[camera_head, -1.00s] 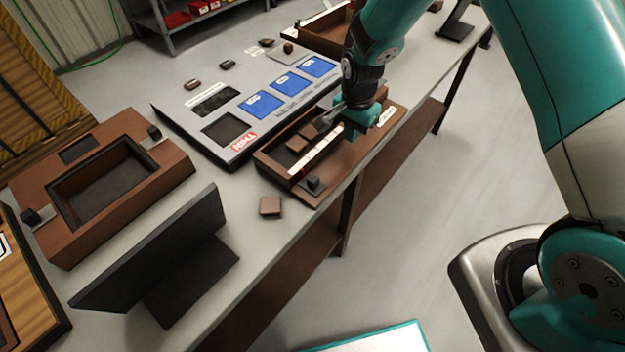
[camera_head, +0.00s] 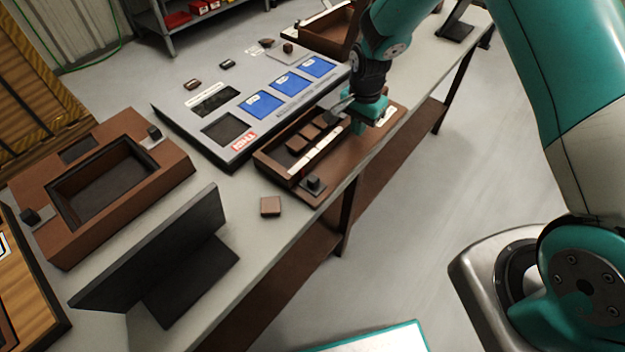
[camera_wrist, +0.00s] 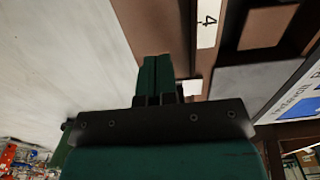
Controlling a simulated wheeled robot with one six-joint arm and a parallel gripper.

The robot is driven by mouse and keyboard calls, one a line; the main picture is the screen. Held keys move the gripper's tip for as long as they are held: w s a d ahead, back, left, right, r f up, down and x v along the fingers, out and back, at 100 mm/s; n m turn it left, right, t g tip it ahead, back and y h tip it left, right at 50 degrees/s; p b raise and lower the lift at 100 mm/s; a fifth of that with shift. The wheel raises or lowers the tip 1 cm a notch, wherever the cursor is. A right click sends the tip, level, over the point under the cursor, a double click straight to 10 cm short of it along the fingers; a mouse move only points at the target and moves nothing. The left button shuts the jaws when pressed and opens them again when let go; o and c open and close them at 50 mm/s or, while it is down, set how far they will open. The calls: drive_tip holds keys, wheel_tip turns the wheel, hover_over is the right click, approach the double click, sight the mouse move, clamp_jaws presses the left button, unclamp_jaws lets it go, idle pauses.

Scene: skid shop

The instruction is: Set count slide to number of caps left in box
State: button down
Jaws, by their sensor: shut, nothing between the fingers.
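The brown cap box (camera_head: 262,163) sits at the table's front edge. Square brown caps (camera_head: 297,144) lie in a row inside it; my gripper hides its far end. A white scale strip (camera_head: 327,143) runs along the box's front side; it also shows in the wrist view with a "4" (camera_wrist: 208,22). My gripper (camera_head: 357,126) is shut and empty over the box's front side. In the wrist view its green fingers (camera_wrist: 157,75) are together.
A loose cap (camera_head: 270,206) lies on the table left of the box. A panel with blue cards (camera_head: 259,105) stands behind it. A black stand (camera_head: 170,250) and a brown recessed block (camera_head: 170,175) are at left. A tray (camera_head: 322,42) is at the back.

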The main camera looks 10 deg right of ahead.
drive_tip(key=shift+w+d, duration=0.25)
drive_tip(key=shift+d, duration=0.1)
drive_tip(key=shift+s+a, duration=0.15)
drive_tip(key=shift+a, duration=0.05)
drive_tip(key=shift+s+a, duration=0.1)
drive_tip(key=shift+a, duration=0.05)
wheel_tip(320, 180, up, 8)
drive_tip(key=p, duration=0.6)
idle(0.5)
